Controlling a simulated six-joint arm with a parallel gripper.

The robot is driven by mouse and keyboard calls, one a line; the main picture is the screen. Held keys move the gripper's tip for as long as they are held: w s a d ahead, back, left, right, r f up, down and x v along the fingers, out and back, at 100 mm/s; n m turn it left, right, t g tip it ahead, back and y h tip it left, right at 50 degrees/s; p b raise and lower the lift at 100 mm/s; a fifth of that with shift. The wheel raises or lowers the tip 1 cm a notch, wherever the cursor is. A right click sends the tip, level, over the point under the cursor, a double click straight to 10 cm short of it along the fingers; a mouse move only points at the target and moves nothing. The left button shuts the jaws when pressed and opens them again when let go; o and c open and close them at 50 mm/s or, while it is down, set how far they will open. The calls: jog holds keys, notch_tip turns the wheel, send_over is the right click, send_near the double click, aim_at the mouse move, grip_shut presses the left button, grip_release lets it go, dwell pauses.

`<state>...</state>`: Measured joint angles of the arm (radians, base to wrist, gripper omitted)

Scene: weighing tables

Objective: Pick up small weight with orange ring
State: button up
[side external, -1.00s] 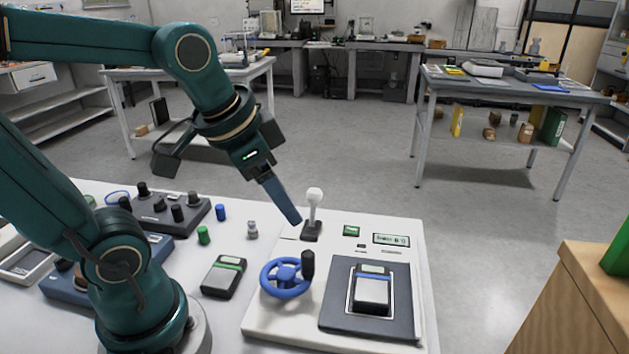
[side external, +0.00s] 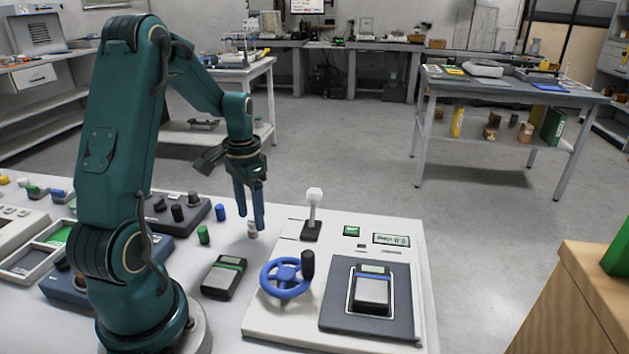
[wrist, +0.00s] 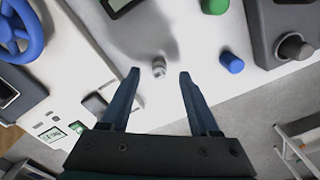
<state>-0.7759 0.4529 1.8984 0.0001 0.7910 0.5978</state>
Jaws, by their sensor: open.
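A small silver-grey metal weight (side external: 252,232) stands upright on the white table; I cannot make out an orange ring on it. In the wrist view the weight (wrist: 159,68) shows between my two fingertips in the picture. My gripper (side external: 249,212) points down, open and empty, with its blue fingers close above the weight. One fingertip partly covers the weight in the side view. In the wrist view my gripper (wrist: 160,75) has a finger on each side of the weight, apart from it.
A green cylinder (side external: 203,235) and a blue cylinder (side external: 220,212) stand left of the weight. A dark box with a green band (side external: 223,278) lies in front. A white panel with a blue wheel (side external: 286,279), lever (side external: 314,210) and scale (side external: 371,295) is to the right.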

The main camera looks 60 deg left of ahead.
aim_at(253, 229)
jog(key=shift+f, duration=1.4)
grip_shut()
jog(key=shift+r, duration=0.1)
